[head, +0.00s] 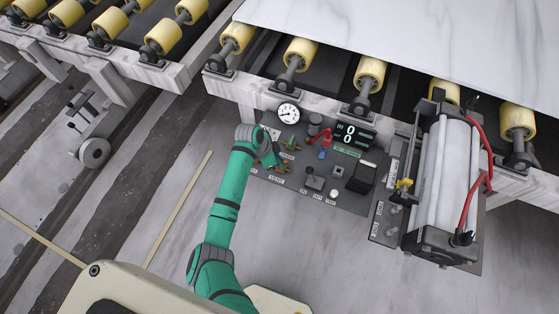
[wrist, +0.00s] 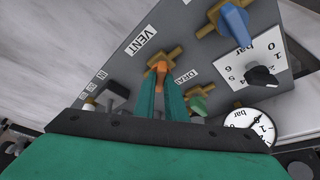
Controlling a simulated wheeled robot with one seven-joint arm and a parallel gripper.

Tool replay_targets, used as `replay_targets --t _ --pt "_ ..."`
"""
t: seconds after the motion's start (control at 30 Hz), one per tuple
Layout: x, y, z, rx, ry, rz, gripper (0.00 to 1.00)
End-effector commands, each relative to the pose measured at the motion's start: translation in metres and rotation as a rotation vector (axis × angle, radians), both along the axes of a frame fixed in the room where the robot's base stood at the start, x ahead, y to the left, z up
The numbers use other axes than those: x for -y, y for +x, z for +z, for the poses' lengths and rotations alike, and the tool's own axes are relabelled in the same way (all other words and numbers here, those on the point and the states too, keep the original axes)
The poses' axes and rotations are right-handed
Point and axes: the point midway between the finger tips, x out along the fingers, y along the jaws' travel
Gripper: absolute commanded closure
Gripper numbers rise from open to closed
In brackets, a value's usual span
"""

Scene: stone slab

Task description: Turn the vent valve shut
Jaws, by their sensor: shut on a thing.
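The vent valve (wrist: 161,66) shows in the wrist view as a brass fitting with an orange handle, beside the VENT label (wrist: 140,40) on the grey panel (wrist: 205,52). My gripper (wrist: 160,86) has its two teal fingers on either side of the orange handle and is shut on it. The fingers cover part of the handle, so I cannot tell its exact angle to the brass body. In the head view my gripper (head: 270,160) reaches the left part of the panel, and the arm and fingers hide much of the valve there.
A green-handled valve (wrist: 197,104) by a partly hidden DRA... label and a blue-handled valve (wrist: 235,24) sit close by. A black knob (wrist: 262,76) and a round gauge (wrist: 250,127) are near too. Yellow rollers (head: 300,52) and a pump-like unit (head: 443,185) flank the panel.

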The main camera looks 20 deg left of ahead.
Motion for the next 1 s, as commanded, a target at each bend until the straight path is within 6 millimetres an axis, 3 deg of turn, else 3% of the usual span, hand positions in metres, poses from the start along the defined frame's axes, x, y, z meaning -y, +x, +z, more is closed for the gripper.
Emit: replay_targets --t 0.6,1.0 --pt "0.0072 -0.0037 -0.0010 -0.003 -0.002 0.574 1.00" --pt "0.0076 -0.0037 -0.0007 -0.003 0.000 0.839 1.00"
